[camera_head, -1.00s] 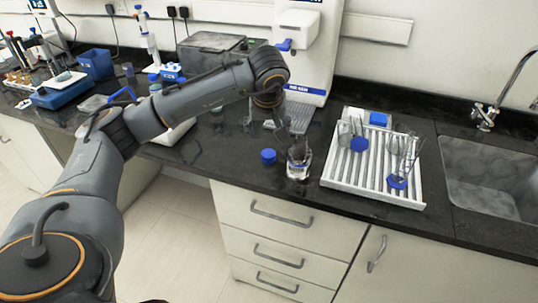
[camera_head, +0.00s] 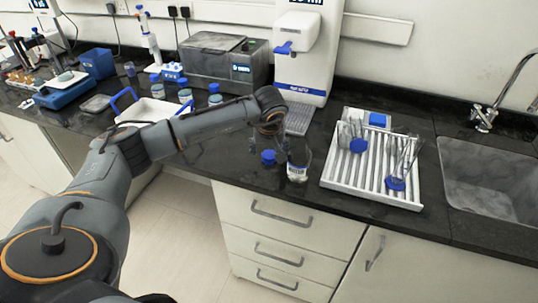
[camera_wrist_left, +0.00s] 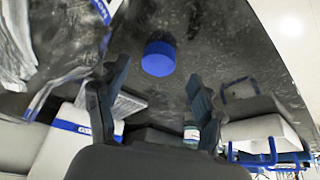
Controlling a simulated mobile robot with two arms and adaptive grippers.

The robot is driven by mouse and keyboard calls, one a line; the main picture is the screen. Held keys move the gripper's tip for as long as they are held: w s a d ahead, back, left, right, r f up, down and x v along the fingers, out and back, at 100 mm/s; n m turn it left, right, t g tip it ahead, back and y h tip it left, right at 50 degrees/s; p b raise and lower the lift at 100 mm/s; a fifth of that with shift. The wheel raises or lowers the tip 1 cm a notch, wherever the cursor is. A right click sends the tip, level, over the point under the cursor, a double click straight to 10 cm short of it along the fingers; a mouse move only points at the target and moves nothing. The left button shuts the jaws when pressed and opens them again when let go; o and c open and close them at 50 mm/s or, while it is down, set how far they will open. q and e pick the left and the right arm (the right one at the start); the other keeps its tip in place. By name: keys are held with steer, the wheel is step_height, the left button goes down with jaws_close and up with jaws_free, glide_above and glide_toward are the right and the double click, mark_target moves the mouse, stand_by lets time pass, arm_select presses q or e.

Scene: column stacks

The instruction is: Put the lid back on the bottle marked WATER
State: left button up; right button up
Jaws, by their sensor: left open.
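The blue lid (camera_head: 268,157) lies on the black counter, and in the wrist view it (camera_wrist_left: 159,58) shows between and beyond my fingers. A clear, open-topped bottle (camera_head: 298,170) with a white label stands just right of the lid; I cannot read its label. Its clear side (camera_wrist_left: 65,40) fills the upper left of the wrist view. My left gripper (camera_head: 268,142) hangs just above the lid. Its two fingers (camera_wrist_left: 155,98) are apart with nothing between them. My right gripper is not in view.
A white drying rack (camera_head: 340,180) with glassware stands right of the bottle, beside the sink (camera_head: 490,175). Several blue-capped bottles (camera_head: 185,94) and a white tray with blue handles (camera_head: 150,108) stand left. A white dispenser (camera_head: 300,60) stands behind. The counter's front edge is close.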

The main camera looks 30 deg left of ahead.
mark_target(269, 155)
arm_select(q)
steer(key=x, duration=0.3)
steer(key=shift+w+f+p, duration=0.1)
steer(key=shift+f+p, duration=0.15)
steer(key=shift+p, duration=0.05)
steer(key=c, duration=0.9)
